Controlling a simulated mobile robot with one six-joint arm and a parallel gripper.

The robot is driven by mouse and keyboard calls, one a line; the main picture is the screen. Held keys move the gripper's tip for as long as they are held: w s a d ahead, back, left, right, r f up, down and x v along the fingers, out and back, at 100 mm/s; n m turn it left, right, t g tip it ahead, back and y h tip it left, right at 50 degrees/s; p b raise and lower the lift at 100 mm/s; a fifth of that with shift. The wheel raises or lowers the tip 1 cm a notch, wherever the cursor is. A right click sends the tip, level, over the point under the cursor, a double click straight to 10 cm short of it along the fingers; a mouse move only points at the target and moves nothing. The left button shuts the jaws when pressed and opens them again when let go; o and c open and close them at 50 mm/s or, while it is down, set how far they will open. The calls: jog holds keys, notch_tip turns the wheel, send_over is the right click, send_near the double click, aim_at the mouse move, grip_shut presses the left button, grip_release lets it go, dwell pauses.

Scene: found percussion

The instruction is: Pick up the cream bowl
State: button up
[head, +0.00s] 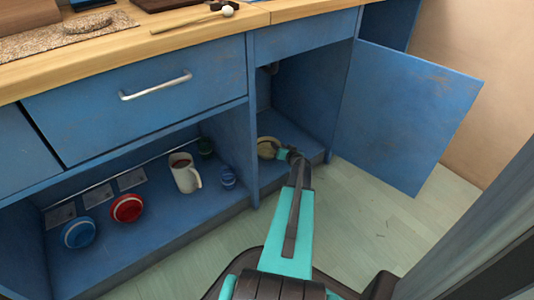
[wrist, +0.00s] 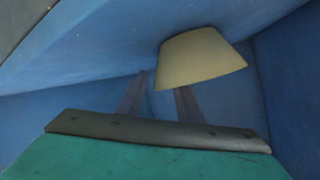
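The cream bowl (head: 267,147) is on the floor of the open blue cupboard, near its left wall. In the wrist view the bowl (wrist: 200,60) shows side-on, appearing tilted, just beyond my fingers. My gripper (head: 281,152) reaches into the cupboard at the bowl's right side. In the wrist view my gripper (wrist: 159,82) has its two dark fingers spread apart. The right finger's tip is hidden by the bowl; the left finger stands beside it with a small gap. I cannot tell whether the right finger touches the bowl.
The open blue door (head: 405,115) hangs on the right. A partition (head: 250,130) separates the cupboard from the left shelf, which holds a white mug (head: 186,175), a red bowl (head: 126,208), a blue bowl (head: 78,232) and small cups. The wooden counter (head: 190,38) lies above.

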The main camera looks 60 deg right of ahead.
jog(key=shift+x, duration=0.85)
grip_shut()
